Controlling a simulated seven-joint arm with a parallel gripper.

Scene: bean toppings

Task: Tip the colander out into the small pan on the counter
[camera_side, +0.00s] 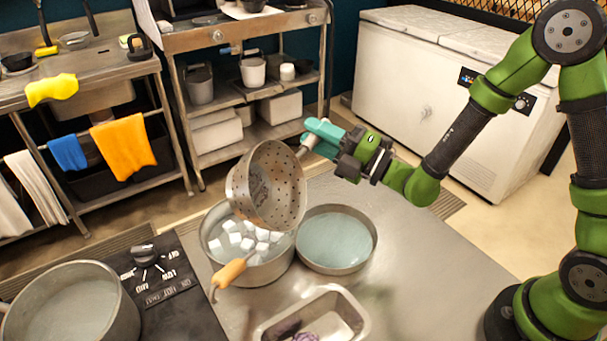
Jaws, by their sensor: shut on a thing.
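My gripper (325,140) is shut on the colander's handle, at the colander's upper right. Several white cubes lie in this pan, below the colander. A wooden-looking handle (231,271) shows at the pan's front left; I cannot tell for certain what it belongs to.
A shallow round pan (373,251) stands right of the cube-filled pan, close beside it. A rectangular metal tray (361,318) with purple pieces is in front. A large pot (128,313) is at left by the stove controls (150,262). The counter (430,285) is clear at right.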

